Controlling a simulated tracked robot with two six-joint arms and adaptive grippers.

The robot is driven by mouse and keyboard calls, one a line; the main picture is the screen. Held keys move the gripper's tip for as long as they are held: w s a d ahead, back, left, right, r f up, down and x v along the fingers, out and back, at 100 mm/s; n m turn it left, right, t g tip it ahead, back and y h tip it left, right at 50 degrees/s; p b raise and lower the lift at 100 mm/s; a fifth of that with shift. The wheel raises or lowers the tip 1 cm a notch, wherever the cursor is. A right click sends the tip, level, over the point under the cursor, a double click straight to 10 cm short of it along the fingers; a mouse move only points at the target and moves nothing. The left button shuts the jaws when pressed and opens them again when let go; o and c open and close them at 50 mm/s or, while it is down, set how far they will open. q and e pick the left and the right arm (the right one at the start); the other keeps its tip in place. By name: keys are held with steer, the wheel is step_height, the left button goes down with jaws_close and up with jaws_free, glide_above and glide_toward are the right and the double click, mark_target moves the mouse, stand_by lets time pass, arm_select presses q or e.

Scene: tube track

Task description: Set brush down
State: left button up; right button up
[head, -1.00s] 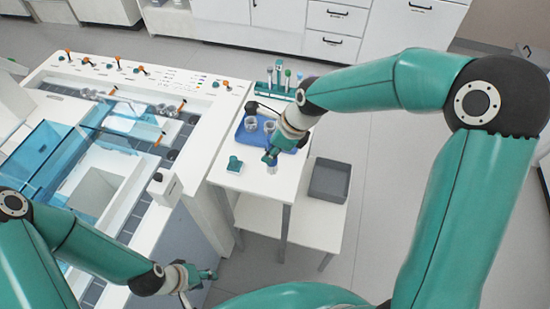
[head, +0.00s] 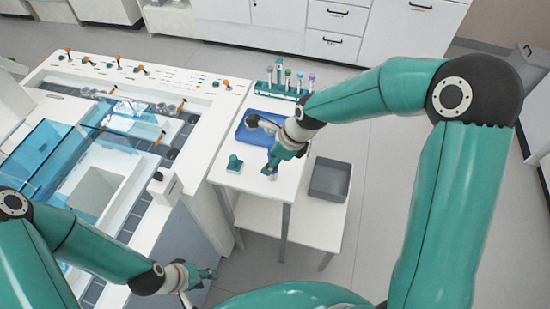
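No brush can be clearly made out. My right gripper (head: 270,170) points down over the front of the small white side table (head: 252,185). A small pale thing (head: 274,177) shows at its fingertips, too small to name, and I cannot tell whether it is held. My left gripper (head: 207,273) is low, beside the front of the white machine, apart from the table. Its fingers are too small to tell open from shut. A thin pale piece (head: 184,299) shows beneath its wrist; I cannot tell what it is.
A blue tray (head: 243,139) lies on the side table, partly hidden by my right arm. A teal rack (head: 270,91) with several tubes stands behind it. A small teal block (head: 234,162) is at left. A grey bin (head: 330,179) sits on the lower shelf.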

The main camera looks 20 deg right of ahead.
steer(key=v, duration=1.2)
steer(key=shift+w+r, duration=0.1)
steer(key=shift+r, duration=0.05)
